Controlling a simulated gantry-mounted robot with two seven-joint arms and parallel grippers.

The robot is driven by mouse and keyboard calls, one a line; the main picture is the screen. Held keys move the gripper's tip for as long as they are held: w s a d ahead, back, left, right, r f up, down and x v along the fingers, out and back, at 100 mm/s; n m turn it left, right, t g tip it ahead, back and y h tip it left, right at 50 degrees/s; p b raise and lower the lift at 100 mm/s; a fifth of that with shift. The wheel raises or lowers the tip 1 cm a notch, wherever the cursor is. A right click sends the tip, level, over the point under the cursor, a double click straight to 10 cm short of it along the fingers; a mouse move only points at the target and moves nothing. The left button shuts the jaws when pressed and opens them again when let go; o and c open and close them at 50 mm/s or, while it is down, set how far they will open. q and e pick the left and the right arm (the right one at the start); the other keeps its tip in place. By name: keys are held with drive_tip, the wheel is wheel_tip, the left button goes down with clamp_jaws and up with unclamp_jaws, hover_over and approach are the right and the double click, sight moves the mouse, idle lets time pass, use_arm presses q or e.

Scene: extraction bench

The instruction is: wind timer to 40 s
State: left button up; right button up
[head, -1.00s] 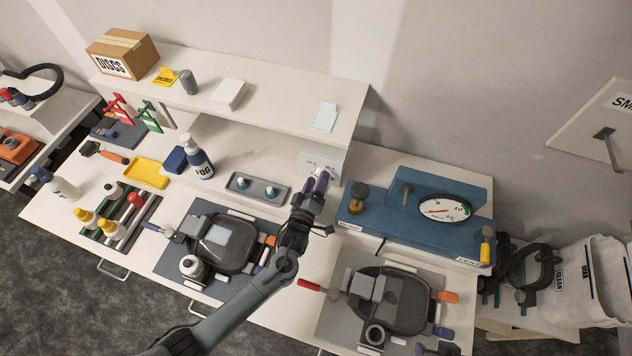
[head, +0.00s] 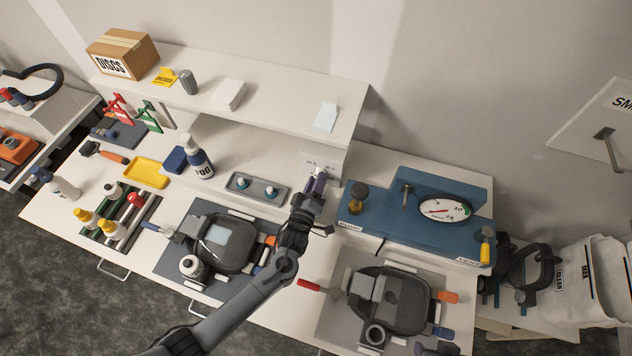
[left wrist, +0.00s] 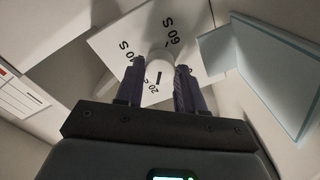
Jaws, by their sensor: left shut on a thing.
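The timer is a white plate (head: 322,158) on the upright face under the shelf's right end. The white round knob (left wrist: 159,62) carries a black line that points down in the picture, close to the "20" marking. My left gripper (head: 317,180) is shut on the knob, with one dark purple finger on each side; it also shows in the left wrist view (left wrist: 158,84). My right gripper is not identifiable.
A blue gauge unit (head: 385,222) is right of my gripper. A grey tray (head: 262,200) lies to its left.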

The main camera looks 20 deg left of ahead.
idle(0.5)
use_arm(q)
drive_tip(key=o, duration=1)
drive_tip(key=shift+s, duration=0.1)
drive_tip(key=shift+s, duration=0.25)
drive_tip(key=shift+s+d+b, duration=0.15)
drive_tip(key=shift+s+b, duration=0.2)
drive_tip(key=shift+s, duration=2.2)
drive_tip(key=shift+s+d+b, duration=0.1)
drive_tip(key=shift+s+b, duration=0.25)
drive_tip(key=shift+s, duration=2.2)
